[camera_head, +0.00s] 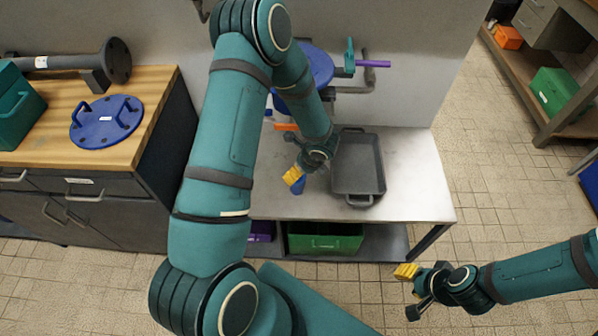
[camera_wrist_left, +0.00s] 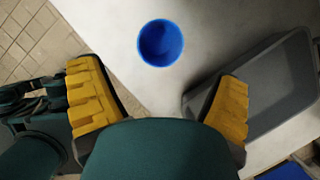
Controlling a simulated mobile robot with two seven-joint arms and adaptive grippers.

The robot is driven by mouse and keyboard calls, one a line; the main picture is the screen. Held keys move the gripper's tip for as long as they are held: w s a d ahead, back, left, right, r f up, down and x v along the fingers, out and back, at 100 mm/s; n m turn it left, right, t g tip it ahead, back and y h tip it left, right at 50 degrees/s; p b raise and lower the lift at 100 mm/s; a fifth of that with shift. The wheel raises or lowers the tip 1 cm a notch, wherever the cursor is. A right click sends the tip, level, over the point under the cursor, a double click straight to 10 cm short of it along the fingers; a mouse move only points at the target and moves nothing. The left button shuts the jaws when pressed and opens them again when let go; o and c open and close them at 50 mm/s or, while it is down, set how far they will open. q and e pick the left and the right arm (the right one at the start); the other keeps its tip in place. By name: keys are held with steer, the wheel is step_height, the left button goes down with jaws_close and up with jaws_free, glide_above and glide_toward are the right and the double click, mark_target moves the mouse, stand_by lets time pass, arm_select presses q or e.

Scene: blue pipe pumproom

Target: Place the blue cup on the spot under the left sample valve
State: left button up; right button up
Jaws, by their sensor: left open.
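The blue cup (camera_head: 299,187) stands on the grey bench (camera_head: 420,190), partly hidden by my left gripper (camera_head: 295,177). In the left wrist view the cup (camera_wrist_left: 160,42) shows its round open mouth, ahead of my open, empty left gripper (camera_wrist_left: 162,88), between the lines of its yellow fingers and apart from them. A valve with a purple handle (camera_head: 373,63) is on the pipework at the wall. An orange handle (camera_head: 286,127) shows left of my left forearm, mostly hidden. I cannot make out the marked spot. My right gripper (camera_head: 409,291) hangs empty and open right of the bench front.
A grey tray (camera_head: 362,201) lies on the bench right of the cup. A green crate (camera_head: 325,243) sits on the shelf below. A wooden-topped cabinet (camera_head: 150,90) with a blue flange cover (camera_head: 105,122) stands left. The bench's right end is clear.

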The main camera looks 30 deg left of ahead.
arm_select(q)
steer(key=s+d+n+h, duration=0.4)
steer(key=s+d+n, duration=0.2)
steer(key=d+n, duration=0.4)
steer(key=s+d+n+h, duration=0.4)
steer(key=s+d+n, duration=0.3)
steer(key=d+n, duration=0.3)
steer(key=shift+d+r, duration=0.2)
steer(key=shift+r, duration=0.2)
steer(key=shift+o, duration=0.2)
steer(key=shift+s+a+n+t, duration=0.1)
steer(key=shift+s+n+t, duration=0.05)
steer(key=shift+n, duration=0.4)
steer(key=shift+s+a+n+t, duration=0.1)
steer(key=shift+n+t, duration=0.05)
steer(key=shift+n, duration=0.4)
steer(key=shift+w, duration=0.1)
